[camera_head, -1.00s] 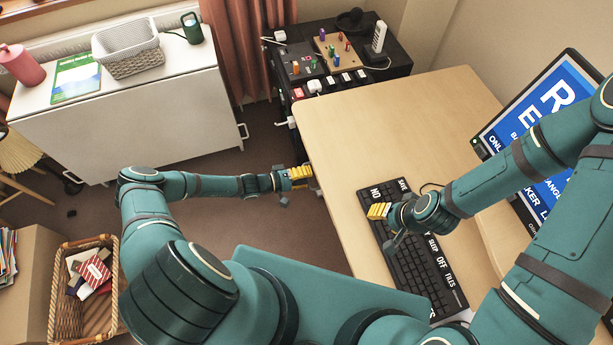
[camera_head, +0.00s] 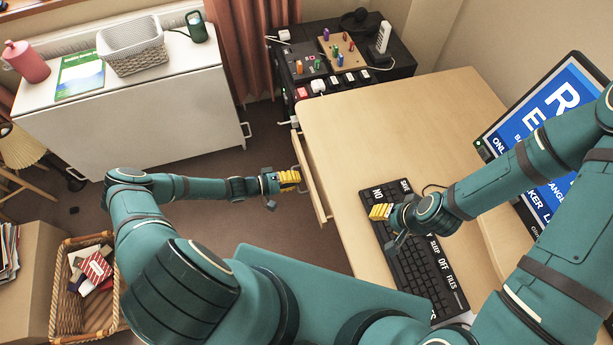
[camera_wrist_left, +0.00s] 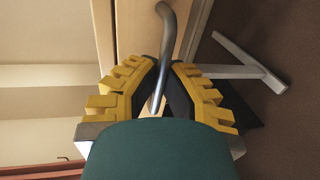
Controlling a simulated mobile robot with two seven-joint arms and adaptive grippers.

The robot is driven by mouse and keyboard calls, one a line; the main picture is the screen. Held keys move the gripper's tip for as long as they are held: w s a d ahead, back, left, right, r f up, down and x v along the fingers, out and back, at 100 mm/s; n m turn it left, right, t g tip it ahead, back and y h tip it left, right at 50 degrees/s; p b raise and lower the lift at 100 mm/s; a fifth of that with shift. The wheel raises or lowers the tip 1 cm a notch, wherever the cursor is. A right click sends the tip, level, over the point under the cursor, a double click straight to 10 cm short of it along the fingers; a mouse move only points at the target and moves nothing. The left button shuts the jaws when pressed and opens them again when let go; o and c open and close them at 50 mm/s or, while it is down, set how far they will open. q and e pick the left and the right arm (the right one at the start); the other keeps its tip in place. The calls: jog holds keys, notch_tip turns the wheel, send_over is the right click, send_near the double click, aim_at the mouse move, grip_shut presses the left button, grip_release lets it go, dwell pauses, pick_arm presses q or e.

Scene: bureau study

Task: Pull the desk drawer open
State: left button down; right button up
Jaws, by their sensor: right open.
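The desk drawer (camera_head: 313,182) stands partly out from the left edge of the pale wooden desk (camera_head: 400,120). My left gripper (camera_head: 296,178) is at the drawer's front. In the left wrist view, the curved grey metal handle (camera_wrist_left: 171,40) passes between its yellow fingers (camera_wrist_left: 165,68), which are closed in around it. The drawer front (camera_wrist_left: 136,30) shows just beyond the fingertips. The inside of the drawer is mostly hidden from the head view. My right gripper (camera_head: 378,211) is open and empty over the keyboard.
A black keyboard (camera_head: 415,255) and a monitor (camera_head: 550,130) are on the desk. A black cabinet (camera_head: 395,72) stands behind it. A white cabinet (camera_head: 130,120) and a wicker basket (camera_head: 65,310) are at the left.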

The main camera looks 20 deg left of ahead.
jog(key=shift+s+f+b, duration=0.3)
jog(key=shift+f+b, duration=0.5)
jog(key=shift+f, duration=0.05)
pick_arm(q)
jog(key=f+v, duration=0.2)
jog(key=v, duration=1)
jog(key=shift+s+a+f, duration=0.2)
jog(key=shift+s+a, duration=0.1)
jog(key=shift+a, duration=0.05)
jog(key=c, duration=1.1)
grip_release()
jog(key=shift+o, duration=0.2)
jog(key=v, duration=1.2)
pick_arm(e)
jog(key=shift+a, duration=0.1)
